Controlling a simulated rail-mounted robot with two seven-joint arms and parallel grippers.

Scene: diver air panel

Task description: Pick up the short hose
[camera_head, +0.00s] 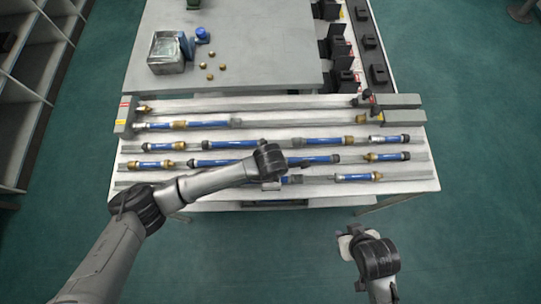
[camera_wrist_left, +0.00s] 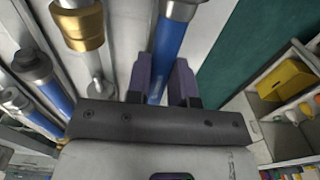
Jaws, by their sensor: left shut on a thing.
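My left gripper (camera_wrist_left: 163,80) is shut on a blue hose (camera_wrist_left: 171,42), which runs between its two dark fingers in the left wrist view. In the head view this gripper (camera_head: 272,184) is at the front row of the rack, mostly hidden under my own wrist. Part of the held blue hose (camera_head: 291,180) shows just to its right. I cannot tell whether the hose is lifted clear of the rack. Another short blue hose (camera_head: 357,177) with a brass end lies farther right in that row. My right gripper (camera_head: 357,238) hangs in front of the table, away from the hoses; its jaws are unclear.
Several other blue hoses lie in rows on the grey rack (camera_head: 430,170) behind the held one. A metal bin (camera_head: 166,54) and several small brass fittings (camera_head: 210,77) are on the back table. Black fixtures (camera_head: 345,80) stand at the back right. The floor in front is clear.

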